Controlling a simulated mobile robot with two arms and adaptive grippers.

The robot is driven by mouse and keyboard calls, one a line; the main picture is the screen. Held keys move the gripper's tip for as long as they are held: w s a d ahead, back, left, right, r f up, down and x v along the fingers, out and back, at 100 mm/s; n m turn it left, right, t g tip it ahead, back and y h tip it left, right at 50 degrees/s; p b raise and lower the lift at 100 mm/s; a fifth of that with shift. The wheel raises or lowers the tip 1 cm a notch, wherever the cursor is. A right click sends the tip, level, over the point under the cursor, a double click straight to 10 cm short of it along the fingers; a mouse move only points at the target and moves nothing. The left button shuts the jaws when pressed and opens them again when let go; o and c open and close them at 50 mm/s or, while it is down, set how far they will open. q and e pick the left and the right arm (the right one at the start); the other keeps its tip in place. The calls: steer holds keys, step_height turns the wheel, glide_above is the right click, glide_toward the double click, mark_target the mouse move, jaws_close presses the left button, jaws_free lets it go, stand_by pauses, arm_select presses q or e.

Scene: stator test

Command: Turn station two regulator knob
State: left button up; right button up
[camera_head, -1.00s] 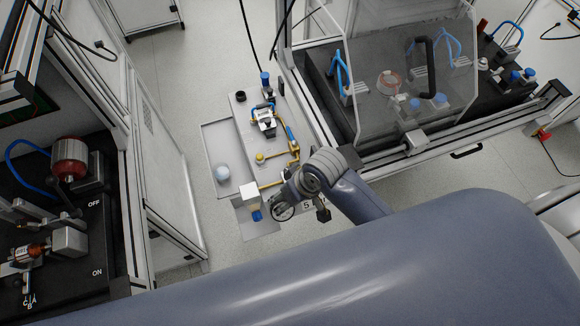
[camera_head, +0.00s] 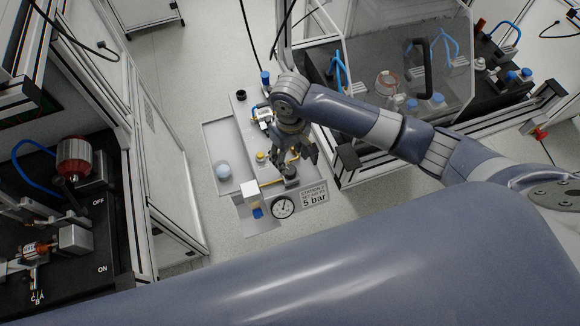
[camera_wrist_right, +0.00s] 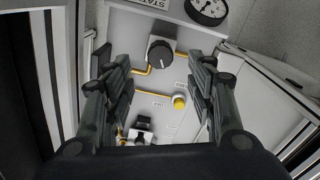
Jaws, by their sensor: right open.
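The station two regulator knob (camera_head: 291,172) is dark and round, on the pale panel beside the yellow pipe. It also shows in the right wrist view (camera_wrist_right: 161,53), with a light mark on its face. My right gripper (camera_head: 296,153) is above the panel near the knob, partly covering the fittings behind it. In the right wrist view my right gripper (camera_wrist_right: 160,75) is open and empty, and the knob appears between and beyond its fingertips, apart from them. A round pressure gauge (camera_head: 282,208) sits next to a sign (camera_head: 314,197) reading station 2, 5 bar. My left gripper is not in view.
A clear-walled enclosure (camera_head: 360,75) stands close on the right. A frame with a door (camera_head: 160,160) stands on the left.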

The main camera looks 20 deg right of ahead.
mark_target(290, 170)
step_height(290, 170, down, 8)
steer(key=shift+r, duration=0.2)
steer(key=c, duration=1.1)
